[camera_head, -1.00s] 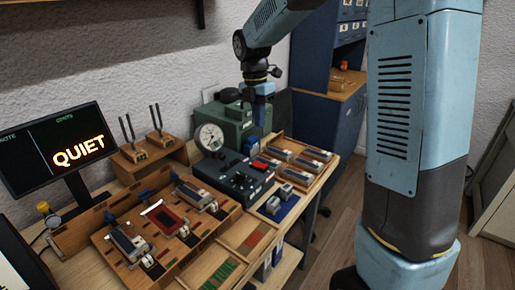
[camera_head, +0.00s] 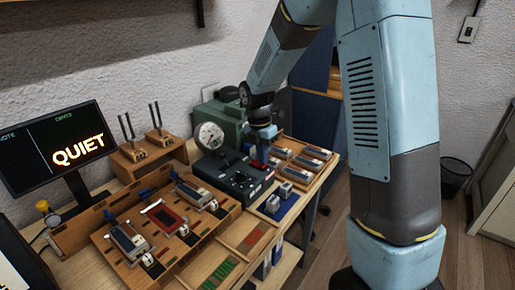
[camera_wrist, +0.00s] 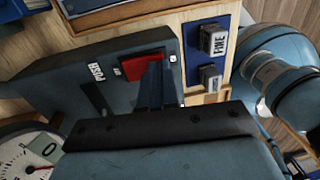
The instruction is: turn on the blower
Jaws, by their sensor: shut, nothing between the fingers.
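The dark blue-grey control box (camera_head: 232,180) stands on the bench with a round white gauge (camera_head: 210,135) behind it. A red rocker switch (camera_wrist: 143,64) with white lettering beside it shows on the box in the wrist view. In the head view my gripper (camera_head: 262,158) points down over the right part of the box, largely covering the switch. In the wrist view my gripper's fingers (camera_wrist: 158,82) are together and empty, right beside the red switch and overlapping its edge. I cannot tell whether they touch it. A green machine (camera_head: 226,117) stands behind the box.
A wooden tray with several metal-and-wood blocks (camera_head: 302,158) lies right of the box. A blue mat (camera_head: 277,206) with small blocks is in front. A wooden fixture (camera_head: 165,238) fills the front left. A monitor reading QUIET (camera_head: 55,150) stands at left.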

